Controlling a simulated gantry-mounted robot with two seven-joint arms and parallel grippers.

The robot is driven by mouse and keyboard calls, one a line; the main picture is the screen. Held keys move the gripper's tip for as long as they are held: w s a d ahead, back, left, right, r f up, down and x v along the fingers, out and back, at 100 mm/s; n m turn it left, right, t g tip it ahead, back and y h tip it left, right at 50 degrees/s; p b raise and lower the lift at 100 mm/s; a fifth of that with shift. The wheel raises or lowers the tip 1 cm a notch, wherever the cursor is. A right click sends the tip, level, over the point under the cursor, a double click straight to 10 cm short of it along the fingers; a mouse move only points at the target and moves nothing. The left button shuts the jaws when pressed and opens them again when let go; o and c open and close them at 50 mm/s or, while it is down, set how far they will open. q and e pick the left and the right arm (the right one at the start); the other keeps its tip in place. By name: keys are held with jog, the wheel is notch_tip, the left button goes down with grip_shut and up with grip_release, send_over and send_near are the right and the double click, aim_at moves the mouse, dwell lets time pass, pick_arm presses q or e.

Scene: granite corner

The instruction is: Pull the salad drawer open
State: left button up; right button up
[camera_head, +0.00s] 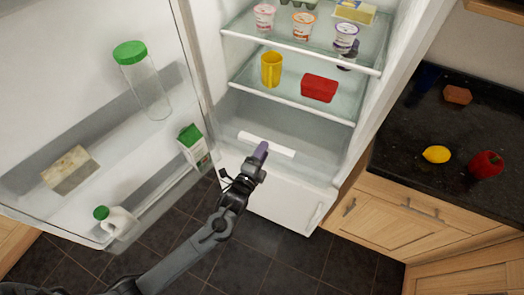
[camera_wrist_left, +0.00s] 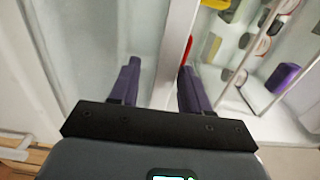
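The salad drawer (camera_head: 285,122) is the pale translucent bin at the bottom of the open fridge, below the lower glass shelf. A white handle strip (camera_head: 284,151) runs across its front. My left gripper (camera_head: 262,150) is in front of this strip, and its purple fingers overlap the strip's middle. In the left wrist view the two fingers (camera_wrist_left: 158,85) stand apart, with a pale upright edge (camera_wrist_left: 177,45) between or behind them. I cannot tell whether they touch the handle. The drawer looks closed. My right gripper is not in view.
The fridge door (camera_head: 85,200) stands open at the left, holding a bottle, cartons and a jug. A yellow cup (camera_head: 271,69) and red box (camera_head: 319,88) stand on the lower shelf (camera_head: 250,85). A counter (camera_head: 430,120) with a lemon and red pepper is at right.

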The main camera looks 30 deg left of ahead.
pick_arm(q)
jog(key=shift+r, duration=0.2)
jog(key=s, duration=1)
jog(key=shift+s+d, duration=0.25)
jog(key=shift+s, duration=0.1)
